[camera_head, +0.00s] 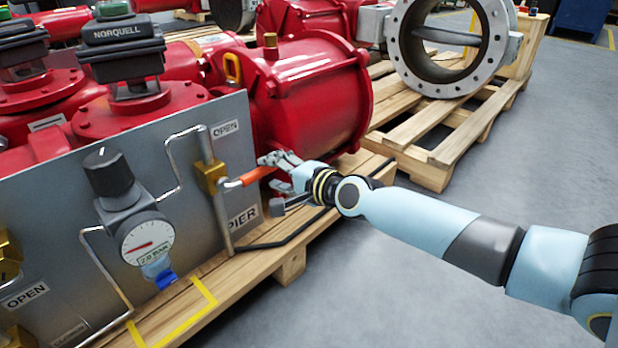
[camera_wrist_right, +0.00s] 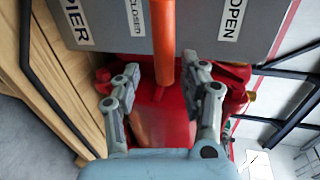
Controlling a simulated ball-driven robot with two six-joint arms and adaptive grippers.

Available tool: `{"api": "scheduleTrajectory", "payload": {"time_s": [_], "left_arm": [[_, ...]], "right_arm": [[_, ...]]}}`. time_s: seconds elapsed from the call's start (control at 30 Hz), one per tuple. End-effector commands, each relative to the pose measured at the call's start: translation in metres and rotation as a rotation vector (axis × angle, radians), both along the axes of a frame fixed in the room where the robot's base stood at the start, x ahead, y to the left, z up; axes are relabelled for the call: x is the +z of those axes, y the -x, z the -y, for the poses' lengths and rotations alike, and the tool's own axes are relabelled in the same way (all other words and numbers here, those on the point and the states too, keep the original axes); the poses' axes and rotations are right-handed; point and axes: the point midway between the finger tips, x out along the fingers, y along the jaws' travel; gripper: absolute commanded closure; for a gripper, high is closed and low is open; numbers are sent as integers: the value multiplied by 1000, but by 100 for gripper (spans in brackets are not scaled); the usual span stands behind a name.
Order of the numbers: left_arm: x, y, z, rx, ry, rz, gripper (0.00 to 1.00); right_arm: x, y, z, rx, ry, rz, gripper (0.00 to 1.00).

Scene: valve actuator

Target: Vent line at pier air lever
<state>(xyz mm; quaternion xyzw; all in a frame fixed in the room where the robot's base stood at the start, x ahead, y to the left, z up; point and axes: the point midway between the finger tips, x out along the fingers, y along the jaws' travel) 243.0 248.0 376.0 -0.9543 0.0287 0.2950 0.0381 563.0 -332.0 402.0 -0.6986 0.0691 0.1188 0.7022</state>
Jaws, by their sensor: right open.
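The pier air lever (camera_head: 257,175) is an orange handle on a brass valve (camera_head: 211,176) in the grey panel's vertical pipe. It sticks out to the right, between the OPEN label (camera_head: 225,129) above and the PIER label (camera_head: 243,218) below. My right gripper (camera_head: 282,173) is open at the lever's outer end. In the right wrist view the lever (camera_wrist_right: 163,45) comes down between the two spread fingers (camera_wrist_right: 161,68), with gaps on both sides. A CLOSED label (camera_wrist_right: 136,18) shows left of the lever there. My left gripper is not in view.
A pressure gauge (camera_head: 147,243) with a black knob (camera_head: 108,172) is on the panel, left of the lever. A red cylinder (camera_head: 312,95) stands close behind my right gripper. A black hose (camera_head: 290,238) runs below it. Grey floor (camera_head: 395,270) is clear at right.

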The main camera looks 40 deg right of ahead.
Motion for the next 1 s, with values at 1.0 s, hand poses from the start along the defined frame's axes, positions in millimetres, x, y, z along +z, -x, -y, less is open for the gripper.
{"api": "scheduleTrajectory", "payload": {"time_s": [1.0], "left_arm": [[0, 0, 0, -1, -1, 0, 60]], "right_arm": [[1, 124, 9, 0, -1, 0, 56]]}}
